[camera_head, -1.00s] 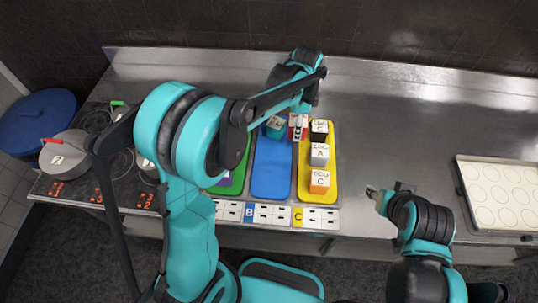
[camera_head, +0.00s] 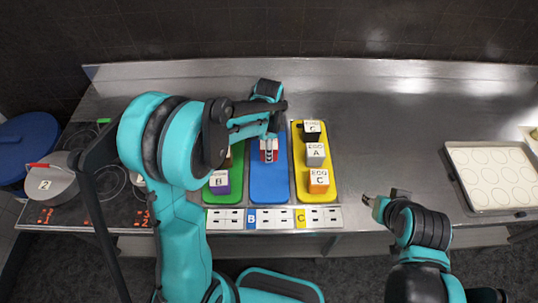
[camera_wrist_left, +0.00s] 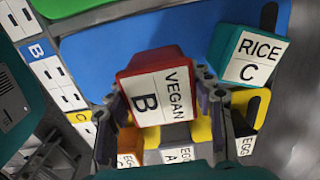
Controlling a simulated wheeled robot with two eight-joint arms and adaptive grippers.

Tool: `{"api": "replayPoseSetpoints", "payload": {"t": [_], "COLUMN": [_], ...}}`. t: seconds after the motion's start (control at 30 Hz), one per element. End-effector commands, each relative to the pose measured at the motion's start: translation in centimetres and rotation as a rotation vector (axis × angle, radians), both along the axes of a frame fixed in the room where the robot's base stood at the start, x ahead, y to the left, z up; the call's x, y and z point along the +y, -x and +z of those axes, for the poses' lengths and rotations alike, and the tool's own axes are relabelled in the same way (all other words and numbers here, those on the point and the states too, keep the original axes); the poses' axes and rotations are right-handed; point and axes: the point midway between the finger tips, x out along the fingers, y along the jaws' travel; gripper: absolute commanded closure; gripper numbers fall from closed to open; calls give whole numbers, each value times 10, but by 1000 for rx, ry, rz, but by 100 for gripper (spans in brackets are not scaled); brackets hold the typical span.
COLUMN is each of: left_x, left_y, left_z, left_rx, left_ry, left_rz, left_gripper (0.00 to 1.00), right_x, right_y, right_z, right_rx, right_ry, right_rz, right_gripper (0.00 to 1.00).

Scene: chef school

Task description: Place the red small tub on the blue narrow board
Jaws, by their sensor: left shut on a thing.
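The red small tub (camera_head: 269,155), labelled VEGAN B, is held by my left gripper (camera_head: 268,142) over the upper half of the blue narrow board (camera_head: 269,188). In the left wrist view the red tub (camera_wrist_left: 150,88) sits between the two fingers, with the blue board (camera_wrist_left: 140,45) behind it. I cannot tell whether the tub touches the board. A teal tub labelled RICE C (camera_wrist_left: 250,58) is close beside it at the board's far end; my arm mostly hides it in the head view. My right gripper (camera_head: 370,201) is apart, over the counter's front edge; its fingers are unclear.
The green board (camera_head: 224,197) on the left carries a purple tub (camera_head: 219,183). The blue board's near half is clear.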

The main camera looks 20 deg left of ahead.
Motion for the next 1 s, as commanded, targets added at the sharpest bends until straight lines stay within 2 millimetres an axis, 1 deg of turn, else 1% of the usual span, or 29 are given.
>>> {"api": "replayPoseSetpoints", "payload": {"t": [0.2, 0.27, 0.5, 0.63, 0.67, 0.7, 0.73, 1.0], "left_x": [0, 0, 0, 0, 0, 0, 0, 0], "left_y": [0, 0, 0, 0, 0, 0, 0, 0], "left_z": [-31, -38, -38, -42, -42, -41, -41, -41], "left_rx": [0, 0, 0, 0, 0, 0, 0, 0], "left_ry": [0, 0, 0, 0, 0, 0, 0, 0], "left_rz": [0, 0, 0, 0, 0, 0, 0, 0], "left_gripper": [83, 83, 83, 83, 45, 34, 27, 27], "right_x": [0, 0, 0, 0, 0, 0, 0, 0], "right_y": [0, 0, 0, 0, 0, 0, 0, 0], "right_z": [-9, -11, -10, -14, -14, -13, -13, -13], "right_rx": [0, 0, 0, 0, 0, 0, 0, 0], "right_ry": [0, 0, 0, 0, 0, 0, 0, 0], "right_rz": [0, 0, 0, 0, 0, 0, 0, 0], "right_gripper": [60, 60, 60, 60, 60, 60, 60, 60]}}
